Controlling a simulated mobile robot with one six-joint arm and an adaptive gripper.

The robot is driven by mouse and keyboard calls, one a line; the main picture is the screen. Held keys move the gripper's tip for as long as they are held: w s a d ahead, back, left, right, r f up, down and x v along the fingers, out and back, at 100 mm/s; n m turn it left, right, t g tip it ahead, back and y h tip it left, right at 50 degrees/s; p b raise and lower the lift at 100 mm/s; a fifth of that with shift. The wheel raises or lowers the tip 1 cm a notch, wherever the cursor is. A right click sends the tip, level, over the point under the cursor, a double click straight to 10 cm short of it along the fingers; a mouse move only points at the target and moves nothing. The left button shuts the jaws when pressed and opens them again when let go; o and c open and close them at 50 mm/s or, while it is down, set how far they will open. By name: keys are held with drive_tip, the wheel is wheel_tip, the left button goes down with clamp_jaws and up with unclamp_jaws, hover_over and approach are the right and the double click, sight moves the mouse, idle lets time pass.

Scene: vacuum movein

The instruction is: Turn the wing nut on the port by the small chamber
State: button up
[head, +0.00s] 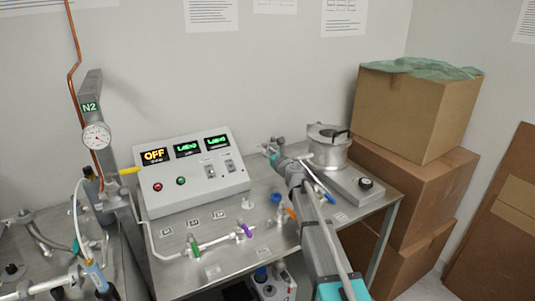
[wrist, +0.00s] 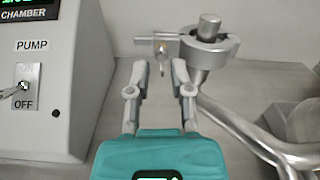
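The small chamber (head: 328,150) is a lidded silver pot at the back right of the bench in the head view. Beside it on the left is the port with a round silver clamp, which the wrist view shows close up (wrist: 222,48). The wing nut (wrist: 160,46), a small grey and brass piece, sticks out from the clamp's left side. My gripper (wrist: 160,70) points at it with two grey fingers spread apart and empty. The wing nut appears between and just beyond the fingertips; contact cannot be told. In the head view my arm hides much of the port.
A control box (head: 195,185) with lit displays stands left of my gripper; its side is close in the wrist view (wrist: 90,100). A bent metal pipe (wrist: 245,130) runs from the port to the right. Cardboard boxes (head: 415,110) are stacked at the right. Small valves (head: 245,230) sit on the bench front.

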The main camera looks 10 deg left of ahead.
drive_tip(key=shift+s+d, duration=0.1)
drive_tip(key=v, duration=1.1)
drive_tip(key=shift+s+d, duration=0.2)
drive_tip(key=shift+s, duration=0.1)
drive_tip(key=shift+r, duration=0.1)
